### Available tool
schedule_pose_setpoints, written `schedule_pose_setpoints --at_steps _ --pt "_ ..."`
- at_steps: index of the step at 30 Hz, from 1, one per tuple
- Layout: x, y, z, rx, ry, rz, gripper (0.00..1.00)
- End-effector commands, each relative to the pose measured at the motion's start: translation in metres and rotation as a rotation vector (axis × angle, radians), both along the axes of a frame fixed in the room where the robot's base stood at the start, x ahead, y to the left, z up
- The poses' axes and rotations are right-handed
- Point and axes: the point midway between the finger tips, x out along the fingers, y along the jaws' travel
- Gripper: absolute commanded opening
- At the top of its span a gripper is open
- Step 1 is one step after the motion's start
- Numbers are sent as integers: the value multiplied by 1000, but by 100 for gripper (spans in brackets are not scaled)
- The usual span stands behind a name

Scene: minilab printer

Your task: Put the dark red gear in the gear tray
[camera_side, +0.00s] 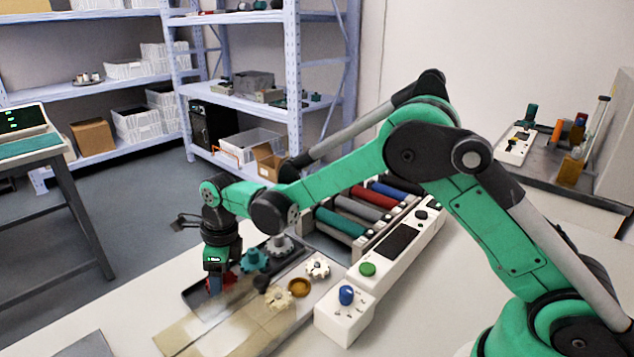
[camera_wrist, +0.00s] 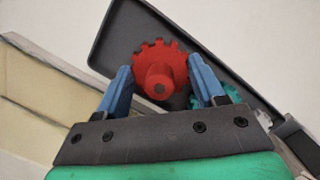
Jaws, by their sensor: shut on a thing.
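The red gear (camera_wrist: 160,75) is between the blue fingers of my gripper (camera_wrist: 162,88) in the wrist view, with its round hub facing the camera. My gripper is shut on it. In the side view my gripper (camera_side: 215,284) points down at the left end of the dark gear tray (camera_side: 193,298), and a bit of the red gear (camera_side: 230,279) shows beside the fingers. The tray (camera_wrist: 122,28) lies behind the gear in the wrist view. I cannot tell whether the gear touches the tray floor. A teal gear (camera_side: 254,260) and a grey gear (camera_side: 280,246) stand further along the tray.
Cream gears (camera_side: 277,295) (camera_side: 318,266) and an orange-brown ring (camera_side: 299,287) lie right of the tray. A white control box with a blue knob (camera_side: 346,295) and a roller unit (camera_side: 340,223) stand further right. A beige panel (camera_side: 200,333) lies in front.

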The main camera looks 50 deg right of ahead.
Motion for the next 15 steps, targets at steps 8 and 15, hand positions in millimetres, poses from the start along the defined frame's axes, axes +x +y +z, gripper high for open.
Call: schedule_pose_setpoints --at_steps 8,15 --pt "0 0 -2 0 0 0 12" --pt "0 0 -2 0 0 0 75"
